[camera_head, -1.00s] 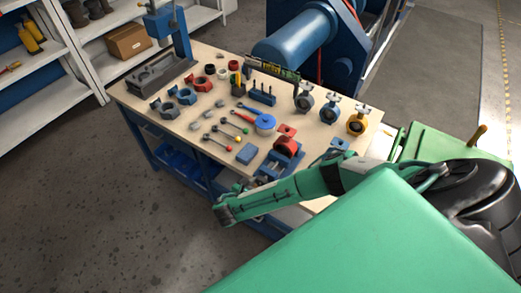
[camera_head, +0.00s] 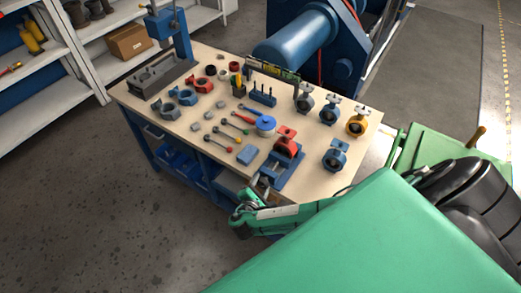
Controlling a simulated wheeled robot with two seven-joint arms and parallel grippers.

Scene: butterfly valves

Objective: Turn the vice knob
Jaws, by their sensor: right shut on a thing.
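The blue vice (camera_head: 290,172) sits at the front edge of the wooden workbench (camera_head: 325,120), with a red butterfly valve (camera_head: 286,142) in it. My right arm comes in from the lower right, low in front of the bench. My right gripper (camera_head: 262,184) is at the front end of the vice and is shut on the vice knob. The fingers and the bench edge hide most of the knob. My left gripper is not in view.
Several butterfly valves, including a blue one (camera_head: 335,156) and a yellow one (camera_head: 357,122), stand right of the vice. A blue block (camera_head: 247,155) and several ball-ended tools lie to its left. Shelves stand at the far left. The floor at front left is clear.

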